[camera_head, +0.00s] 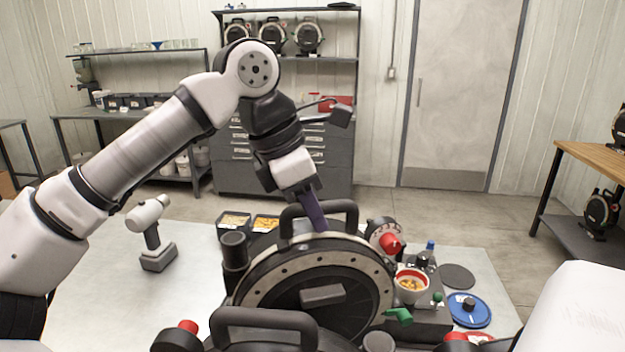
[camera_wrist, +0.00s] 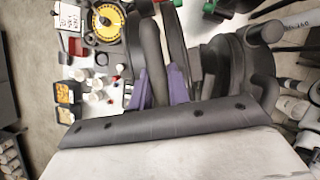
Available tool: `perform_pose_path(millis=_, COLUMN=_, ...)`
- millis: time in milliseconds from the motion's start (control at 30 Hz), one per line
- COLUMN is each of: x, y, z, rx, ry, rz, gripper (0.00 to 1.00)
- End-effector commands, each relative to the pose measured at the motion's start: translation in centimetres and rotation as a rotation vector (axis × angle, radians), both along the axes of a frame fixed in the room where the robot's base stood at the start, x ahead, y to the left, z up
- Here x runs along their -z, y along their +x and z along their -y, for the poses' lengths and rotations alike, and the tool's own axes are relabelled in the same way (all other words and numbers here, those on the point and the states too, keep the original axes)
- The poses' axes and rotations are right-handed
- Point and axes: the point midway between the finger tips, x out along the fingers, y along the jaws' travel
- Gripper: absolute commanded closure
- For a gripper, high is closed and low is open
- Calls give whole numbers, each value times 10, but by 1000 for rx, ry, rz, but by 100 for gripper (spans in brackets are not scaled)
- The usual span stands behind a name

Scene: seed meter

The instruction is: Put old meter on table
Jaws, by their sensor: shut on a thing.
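A large round black seed meter (camera_head: 290,280) with a pale riveted rim and a black arched handle stands upright in the middle of the head view. My gripper (camera_head: 313,210) comes down from above with purple fingers at this handle. In the wrist view, my gripper (camera_wrist: 163,88) has its purple fingers on both sides of a dark bar, the handle (camera_wrist: 153,60), and is shut on it. The fingertips are partly hidden. Whether the meter rests on something below cannot be told. A second black handle (camera_head: 265,318) shows in front of it, at the bottom.
A light table (camera_head: 90,285) holds a drill (camera_head: 152,235) at left. At right are a seed bowl (camera_head: 411,285), a blue disc (camera_head: 469,310) and a dark disc (camera_head: 457,275). A wooden-topped table (camera_head: 590,155) stands far right. More meters sit on the back shelf (camera_head: 325,58).

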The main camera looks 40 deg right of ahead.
Motion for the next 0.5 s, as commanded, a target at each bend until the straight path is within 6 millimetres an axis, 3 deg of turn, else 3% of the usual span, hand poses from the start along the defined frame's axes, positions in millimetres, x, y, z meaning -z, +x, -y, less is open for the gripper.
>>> perform_pose_path(millis=500, x=38, y=0, z=0, rx=1, ry=-6, rz=1, gripper=100)
